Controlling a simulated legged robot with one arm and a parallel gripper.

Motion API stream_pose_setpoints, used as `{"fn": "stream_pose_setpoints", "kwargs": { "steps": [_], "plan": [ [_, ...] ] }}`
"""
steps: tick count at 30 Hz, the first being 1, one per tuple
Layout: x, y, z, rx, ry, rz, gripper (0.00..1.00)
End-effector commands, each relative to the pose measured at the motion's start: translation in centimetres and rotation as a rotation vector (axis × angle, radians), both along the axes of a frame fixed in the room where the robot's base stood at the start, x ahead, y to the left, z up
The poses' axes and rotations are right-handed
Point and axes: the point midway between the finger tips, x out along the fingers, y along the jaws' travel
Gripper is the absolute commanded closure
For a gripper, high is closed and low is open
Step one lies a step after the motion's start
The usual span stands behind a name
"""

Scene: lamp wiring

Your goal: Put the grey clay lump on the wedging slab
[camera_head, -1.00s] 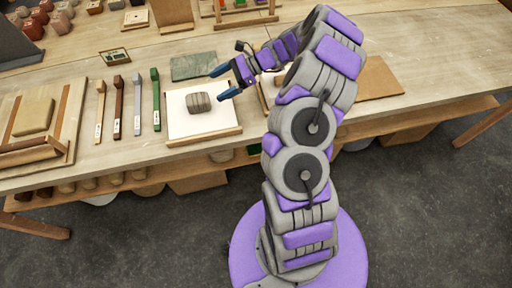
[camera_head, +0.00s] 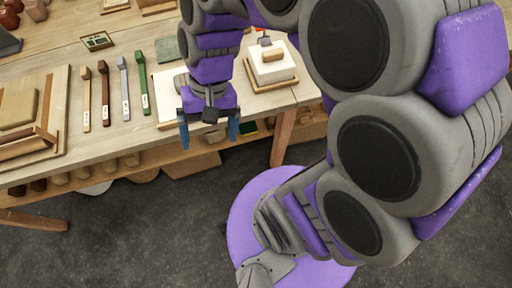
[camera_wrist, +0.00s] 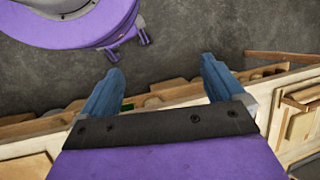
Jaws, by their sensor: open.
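My gripper (camera_head: 209,131) is open, its two blue fingers apart and pointing down, near the front edge of the table. In the wrist view the gap between the fingers (camera_wrist: 160,88) is empty, with grey floor beyond. A white slab with a wooden front edge (camera_head: 162,88) lies on the table behind the gripper, and my arm hides most of it. A grey bit beside my arm (camera_head: 181,79) looks like the edge of the grey clay lump on that slab. The rest of the lump is hidden, and I cannot tell whether my arm touches it.
Several upright-handled tools (camera_head: 104,93) lie in a row left of the slab. A wooden board with a tan block (camera_head: 18,108) is at the far left. A white block on a wooden base (camera_head: 272,65) stands to the right. A lower shelf (camera_head: 165,160) runs under the table.

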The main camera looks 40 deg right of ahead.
Motion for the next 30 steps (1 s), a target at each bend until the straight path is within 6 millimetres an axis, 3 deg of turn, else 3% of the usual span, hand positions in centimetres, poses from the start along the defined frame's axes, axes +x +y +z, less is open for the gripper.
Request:
{"fn": "stream_pose_setpoints", "kwargs": {
  "steps": [6, 12, 30],
  "plan": [
    [-5.8, -3.1, -0.1, -0.166, -0.094, 0.185, 0.04],
    [-8.6, -5.1, -0.5, -0.249, -0.127, 0.272, 0.04],
    [-9.1, -5.6, -0.5, -0.265, -0.134, 0.291, 0.04]
  ]
}}
